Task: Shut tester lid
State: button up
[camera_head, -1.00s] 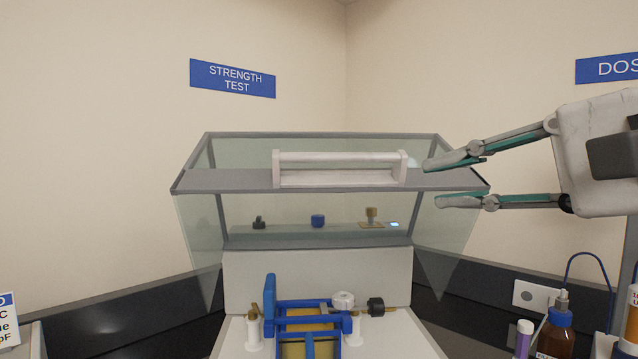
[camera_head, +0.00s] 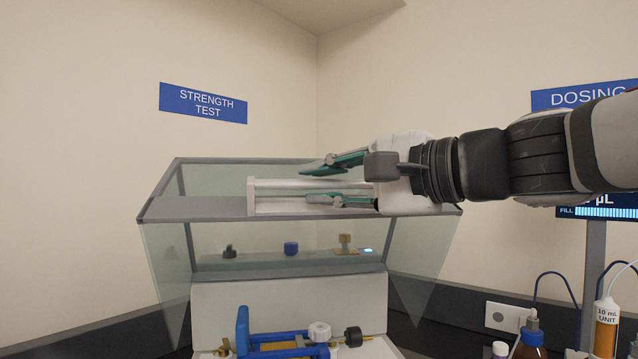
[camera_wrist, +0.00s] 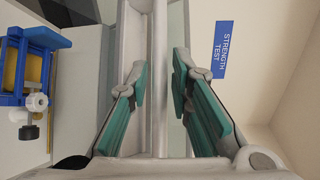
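The tester lid (camera_head: 200,207) is a clear glass cover with a grey frame, raised open above the tester body (camera_head: 290,300). A white bar handle (camera_head: 282,208) runs along its front edge. My gripper (camera_head: 318,184) is in front of the lid at the handle, fingers pointing left. In the wrist view its two fingers (camera_wrist: 152,82) are apart, with the white handle bar (camera_wrist: 160,50) running lengthwise between them. The fingers look clear of the bar; contact cannot be seen. My gripper hides the handle's right end.
A blue-framed test cell (camera_head: 270,340) sits in the tester below the lid; it also shows in the wrist view (camera_wrist: 35,65). Walls close in behind.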

jog(key=shift+x, duration=0.75)
jog(key=shift+c, duration=0.6)
grip_shut()
jog(key=shift+f, duration=0.2)
